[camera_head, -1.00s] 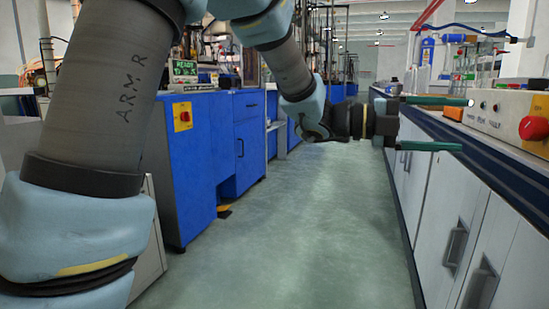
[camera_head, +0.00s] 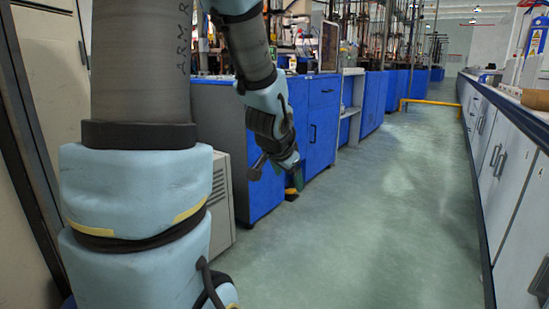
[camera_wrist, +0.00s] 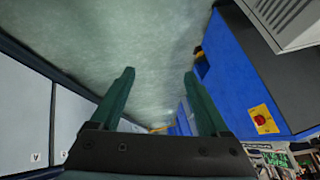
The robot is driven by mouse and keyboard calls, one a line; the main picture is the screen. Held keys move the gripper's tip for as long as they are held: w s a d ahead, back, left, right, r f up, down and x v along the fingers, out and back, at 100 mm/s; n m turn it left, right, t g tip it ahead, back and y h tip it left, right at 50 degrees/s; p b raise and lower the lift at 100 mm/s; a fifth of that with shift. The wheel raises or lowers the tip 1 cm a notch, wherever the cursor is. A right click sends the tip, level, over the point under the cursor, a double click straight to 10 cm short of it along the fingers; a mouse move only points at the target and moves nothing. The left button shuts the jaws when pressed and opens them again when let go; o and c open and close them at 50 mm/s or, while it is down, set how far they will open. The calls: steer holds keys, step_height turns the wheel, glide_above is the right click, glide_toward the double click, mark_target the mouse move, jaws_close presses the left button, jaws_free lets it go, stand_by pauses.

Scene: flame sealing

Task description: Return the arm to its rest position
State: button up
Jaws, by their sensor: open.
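My gripper (camera_head: 280,172) hangs low over the aisle in the head view, in front of the blue cabinets, at the end of my bent arm. Its fingers are partly hidden from this angle. In the wrist view the two green fingers of my gripper (camera_wrist: 159,75) are spread wide apart. Nothing is between them but a view of the green floor (camera_wrist: 130,35). My gripper is empty.
Blue cabinets (camera_head: 322,125) with equipment on top stand left of the aisle. White cabinets (camera_head: 525,195) line the right side. A yellow rail (camera_head: 430,102) stands farther back. The green floor (camera_head: 390,220) between is clear. A yellow panel with a red button (camera_wrist: 263,119) shows at right.

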steer(key=s+a+f+n+g+y+p, duration=0.1)
steer(key=s+a+f+n+g, duration=0.15)
steer(key=s+a+n, duration=0.35)
steer(key=s+a+f+n+g+y, duration=0.1)
steer(key=s+a+f+n+g, duration=0.15)
steer(key=s+a, duration=0.4)
step_height(320, 180, up, 39)
steer(key=d+p, duration=0.2)
steer(key=p, duration=3.6)
steer(key=shift+s+d+f+g, duration=0.15)
steer(key=shift+s+f+g, duration=0.05)
steer(key=shift+s+g, duration=0.1)
